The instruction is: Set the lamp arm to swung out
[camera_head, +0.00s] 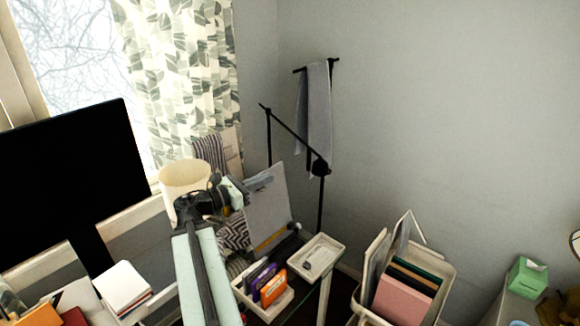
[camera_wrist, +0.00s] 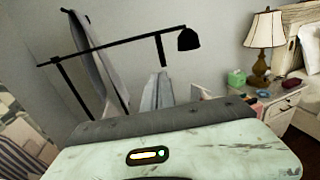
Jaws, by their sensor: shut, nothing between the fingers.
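A black floor lamp stands in the corner. Its thin lamp arm (camera_head: 290,130) slopes down to the right from the pole top, ending in a small dark shade (camera_head: 320,167) in front of the towel stand. In the wrist view, the lamp arm (camera_wrist: 110,46) runs across the upper left, from above its pole (camera_wrist: 75,92) to the shade (camera_wrist: 188,39) at its right end. My gripper (camera_head: 234,190) is left of and below the lamp arm in the head view, apart from it in the picture. It is shut and empty; its fingertips are hard to make out.
A grey towel (camera_head: 318,110) hangs on a black stand behind the lamp arm. A monitor (camera_head: 65,185) is at left, with a cream cylinder (camera_head: 184,178) beside my arm. A white tray (camera_head: 316,256) and a book-filled cart (camera_head: 405,285) are below. A table lamp (camera_wrist: 265,35) is at right.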

